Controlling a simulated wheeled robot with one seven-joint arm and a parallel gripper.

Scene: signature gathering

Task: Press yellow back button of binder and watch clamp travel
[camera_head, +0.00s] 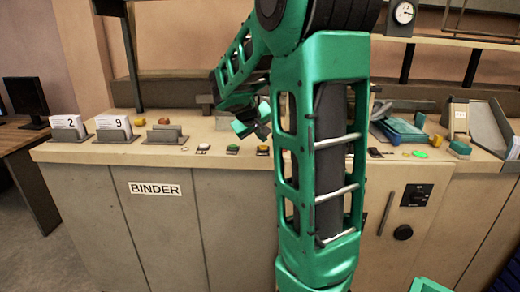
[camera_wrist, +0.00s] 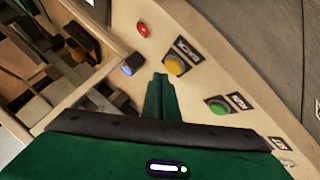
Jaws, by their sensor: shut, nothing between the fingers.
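The binder is the beige cabinet labelled BINDER (camera_head: 154,189). Its yellow button (camera_wrist: 175,65) sits beside a black label in the wrist view, and it also shows on the counter edge in the head view (camera_head: 263,150). My gripper (camera_wrist: 161,78) is shut and empty, its tips just left of the yellow button in the wrist view. I cannot tell whether they touch anything. In the head view my gripper (camera_head: 252,128) is over the counter, partly hidden by my arm. A green button (camera_wrist: 218,105) lies nearby. I cannot clearly make out the clamp.
A red button (camera_wrist: 143,29) and a dark block with a blue light (camera_wrist: 132,64) are near the gripper tips. Card holders numbered 2 (camera_head: 70,127) and 9 (camera_head: 114,127) stand left on the counter. A blue-green tray (camera_head: 400,131) lies right.

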